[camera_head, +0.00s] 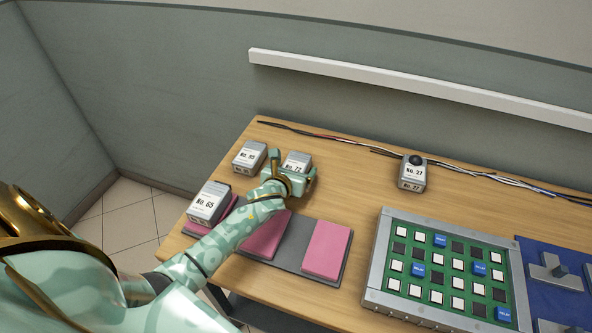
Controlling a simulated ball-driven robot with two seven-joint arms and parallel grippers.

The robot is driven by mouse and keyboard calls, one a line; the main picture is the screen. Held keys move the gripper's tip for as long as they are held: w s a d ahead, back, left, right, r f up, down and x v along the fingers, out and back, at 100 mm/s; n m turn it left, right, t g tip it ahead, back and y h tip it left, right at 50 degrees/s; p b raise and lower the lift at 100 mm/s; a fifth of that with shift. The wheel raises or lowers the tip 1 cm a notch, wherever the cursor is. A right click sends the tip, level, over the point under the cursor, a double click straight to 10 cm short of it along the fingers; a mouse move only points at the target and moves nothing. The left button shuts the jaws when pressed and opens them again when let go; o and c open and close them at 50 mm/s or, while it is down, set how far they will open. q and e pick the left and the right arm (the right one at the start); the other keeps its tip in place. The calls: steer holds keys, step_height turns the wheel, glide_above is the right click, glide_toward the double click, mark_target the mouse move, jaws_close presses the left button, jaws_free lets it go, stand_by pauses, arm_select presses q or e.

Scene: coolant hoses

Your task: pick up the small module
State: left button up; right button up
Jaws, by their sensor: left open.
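Several small grey modules with white labels stand on the wooden table. One, labelled about "No. 22" (297,159), is right at my left gripper (292,168). That gripper is open, with one finger at the module's left side and the other near its lower right corner. I cannot tell whether the fingers touch it. A second module (249,156) stands just to the left. A third, "No. 65" (208,203), is at the table's left edge. A fourth, "No. 27" (412,174), with a black knob on top, stands apart to the right. My right gripper is not in view.
Pink pads (326,250) lie on a dark grey mat (296,243), partly under my left arm. A green board (448,272) with white, black and blue squares is at the right. A blue mat (546,300) holds grey parts. Cables (345,139) run along the back edge.

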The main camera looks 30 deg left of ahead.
arm_select(q)
steer(key=c, duration=1.2)
steer(key=shift+r, duration=0.1)
steer(key=shift+c, duration=0.8)
steer(key=shift+r, duration=0.1)
